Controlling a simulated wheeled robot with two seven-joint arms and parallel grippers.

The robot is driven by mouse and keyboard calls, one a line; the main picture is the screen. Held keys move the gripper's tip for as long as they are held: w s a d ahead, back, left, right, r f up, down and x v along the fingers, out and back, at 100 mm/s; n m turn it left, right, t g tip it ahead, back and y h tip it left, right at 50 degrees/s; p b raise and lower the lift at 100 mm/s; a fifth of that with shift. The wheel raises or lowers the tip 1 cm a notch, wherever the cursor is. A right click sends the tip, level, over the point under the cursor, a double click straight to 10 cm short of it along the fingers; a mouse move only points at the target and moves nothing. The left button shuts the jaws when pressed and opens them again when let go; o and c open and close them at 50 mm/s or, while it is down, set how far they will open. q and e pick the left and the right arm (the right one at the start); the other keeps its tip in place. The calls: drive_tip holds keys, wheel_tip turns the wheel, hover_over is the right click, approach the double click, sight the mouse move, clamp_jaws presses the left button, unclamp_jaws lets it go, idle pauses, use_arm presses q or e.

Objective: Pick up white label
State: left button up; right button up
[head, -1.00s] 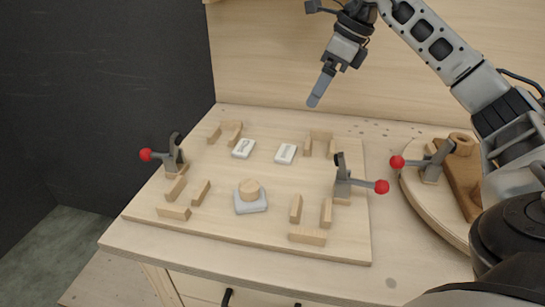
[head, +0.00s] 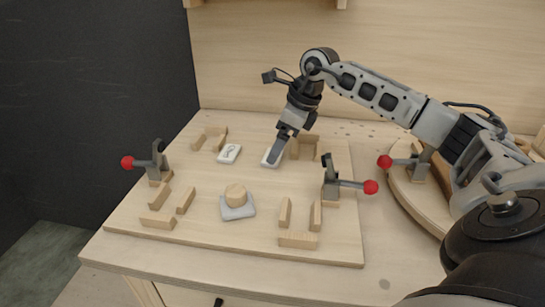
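Two small white labels lie on the wooden board (head: 200,220) in the head view. The left label (head: 229,154) is fully visible and shows a dark mark. The right label (head: 266,159) is partly covered by my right gripper (head: 274,158). Its fingertips point down at this label, over it or touching it; I cannot tell which. The fingers appear as one narrow grey shape, so their opening is hidden. My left gripper is out of view.
Wooden blocks (head: 305,146) stand right beside the right label. A round wooden knob on a grey base (head: 236,205) sits mid-board. Red-tipped toggle clamps stand at left (head: 158,165) and right (head: 331,183). A round board (head: 405,200) lies at right.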

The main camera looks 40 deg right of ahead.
drive_tip(key=shift+x, duration=1.3)
drive_tip(key=c, duration=1.1)
drive_tip(key=shift+o, duration=0.2)
drive_tip(key=shift+r, duration=0.15)
drive_tip(key=shift+r, duration=0.25)
wheel_tip(320, 180, up, 3)
drive_tip(key=shift+f, duration=0.25)
drive_tip(key=s+a+r+b, duration=0.3)
drive_tip(key=s+a+r, duration=0.3)
drive_tip(key=s+r, duration=0.3)
drive_tip(key=s, duration=0.3)
drive_tip(key=shift+s+r, duration=0.35)
drive_tip(key=shift+s, duration=0.05)
